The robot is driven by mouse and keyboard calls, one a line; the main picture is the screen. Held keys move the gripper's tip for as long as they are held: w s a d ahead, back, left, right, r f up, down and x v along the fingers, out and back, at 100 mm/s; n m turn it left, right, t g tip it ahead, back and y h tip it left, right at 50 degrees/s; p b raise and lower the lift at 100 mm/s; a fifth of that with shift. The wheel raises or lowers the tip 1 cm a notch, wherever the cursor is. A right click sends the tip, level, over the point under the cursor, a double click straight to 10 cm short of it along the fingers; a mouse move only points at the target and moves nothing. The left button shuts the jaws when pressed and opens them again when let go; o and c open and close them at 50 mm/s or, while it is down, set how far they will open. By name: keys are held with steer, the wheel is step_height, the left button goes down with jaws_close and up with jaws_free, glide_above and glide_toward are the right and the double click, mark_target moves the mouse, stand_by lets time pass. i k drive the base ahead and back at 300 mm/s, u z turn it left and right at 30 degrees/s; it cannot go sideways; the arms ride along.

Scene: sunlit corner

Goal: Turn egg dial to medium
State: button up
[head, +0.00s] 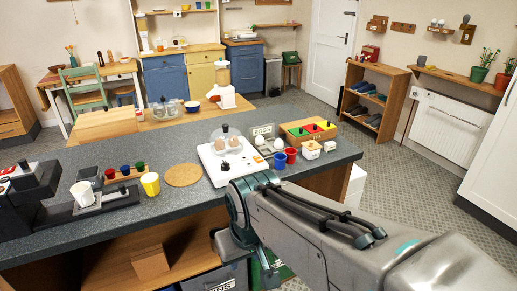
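A white egg cooker (240,168) stands on the dark grey counter (165,213), with brown eggs (233,142) under a clear lid with a dark knob on top. A small dark round part (225,166) shows on its top face, perhaps the dial; its marks and setting are too small to read. An orange spot (258,158) is near its right edge. My arm reaches in from the lower right, and its teal-ringed joint is just in front of the cooker's near edge. My gripper's fingers cannot be made out.
Right of the cooker are white eggs (278,143), a blue cup (281,160), a red cup (291,155) and a colored block tray (308,132). Left are a round cork mat (183,175), a yellow cup (150,184) and a white mug (83,194). Bare counter lies in front of the mat.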

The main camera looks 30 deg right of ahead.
mark_target(225, 166)
steer(key=u, duration=0.25)
steer(key=i, duration=1)
steer(key=z, duration=0.3)
